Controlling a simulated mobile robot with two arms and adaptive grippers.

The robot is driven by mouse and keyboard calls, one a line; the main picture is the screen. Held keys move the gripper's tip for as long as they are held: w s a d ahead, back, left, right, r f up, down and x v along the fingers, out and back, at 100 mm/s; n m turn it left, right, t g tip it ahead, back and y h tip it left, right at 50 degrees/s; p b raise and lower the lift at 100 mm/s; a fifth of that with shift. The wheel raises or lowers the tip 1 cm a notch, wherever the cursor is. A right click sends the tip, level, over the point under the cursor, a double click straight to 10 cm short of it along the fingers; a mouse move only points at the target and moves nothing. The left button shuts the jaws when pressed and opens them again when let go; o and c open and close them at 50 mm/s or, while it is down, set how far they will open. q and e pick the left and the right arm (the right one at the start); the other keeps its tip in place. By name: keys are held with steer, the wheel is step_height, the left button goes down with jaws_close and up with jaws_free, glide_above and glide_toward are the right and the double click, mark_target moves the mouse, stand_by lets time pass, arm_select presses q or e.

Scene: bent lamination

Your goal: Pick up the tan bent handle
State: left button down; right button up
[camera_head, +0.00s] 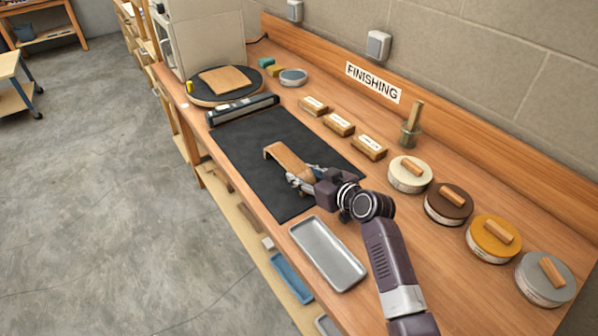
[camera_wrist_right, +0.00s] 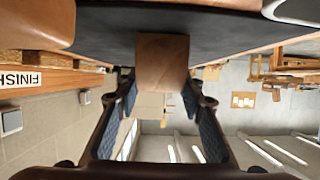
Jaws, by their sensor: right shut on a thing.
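The tan bent handle (camera_head: 287,158) is a curved wooden strip with a bent-down far end, over the black mat (camera_head: 260,140). My right gripper (camera_head: 300,176) is shut on its near end. In the right wrist view the handle (camera_wrist_right: 162,62) sits between the fingertips of my right gripper (camera_wrist_right: 162,88), with the dark mat behind it. I cannot tell whether the handle touches the mat or is just above it. My left gripper is not in view.
A grey metal tray (camera_head: 328,254) lies in front of the mat. Several round tins, including a cream-lidded one (camera_head: 410,174), line the right side. Wooden blocks (camera_head: 338,124) stand behind the mat. A black bar tool (camera_head: 242,109) lies at its left edge, near a round turntable (camera_head: 224,88).

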step_height(320, 180, up, 20)
steer(key=b, duration=0.2)
steer(key=shift+f, duration=0.1)
stand_by(0.4)
